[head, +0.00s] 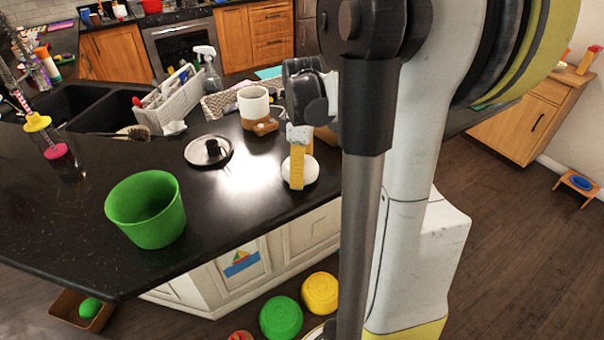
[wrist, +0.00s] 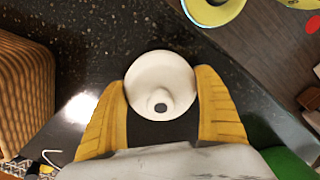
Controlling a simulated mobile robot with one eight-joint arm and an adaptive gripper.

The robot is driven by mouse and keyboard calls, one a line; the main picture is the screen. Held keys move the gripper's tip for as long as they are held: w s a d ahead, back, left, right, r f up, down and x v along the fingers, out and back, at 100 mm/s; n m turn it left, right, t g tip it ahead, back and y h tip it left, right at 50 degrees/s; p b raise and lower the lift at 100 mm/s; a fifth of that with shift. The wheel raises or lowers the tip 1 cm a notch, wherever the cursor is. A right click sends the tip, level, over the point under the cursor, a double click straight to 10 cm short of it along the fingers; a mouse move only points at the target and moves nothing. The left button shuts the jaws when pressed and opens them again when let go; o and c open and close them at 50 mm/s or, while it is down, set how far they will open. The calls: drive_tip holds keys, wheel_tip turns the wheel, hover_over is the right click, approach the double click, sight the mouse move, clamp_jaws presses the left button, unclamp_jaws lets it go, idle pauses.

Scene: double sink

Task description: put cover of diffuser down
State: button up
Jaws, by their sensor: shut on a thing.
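The cover of the diffuser (wrist: 161,82) is a white, round, funnel-like piece with a small dark hole. My gripper (wrist: 161,95) has its yellow fingers on both sides of it, shut on it. In the head view, my gripper (head: 299,168) points down over the counter's front edge, and part of the white cover (head: 311,171) shows beside the fingers. I cannot tell whether the cover touches the counter. A white cup-shaped thing with a brown base (head: 253,103), perhaps the diffuser's body, stands on the counter behind and left of my gripper.
The dark counter (head: 85,225) carries a green bucket (head: 150,222), a round lid with a dark knob (head: 221,156) and a grey caddy (head: 177,105). A brown ribbed thing (wrist: 22,95) is close at left in the wrist view. Green (head: 281,319) and yellow (head: 320,293) containers are below the edge.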

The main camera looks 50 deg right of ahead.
drive_tip(key=shift+f, duration=0.5)
drive_tip(key=shift+f, duration=0.2)
drive_tip(key=o, duration=1.1)
drive_tip(key=shift+r, duration=0.15)
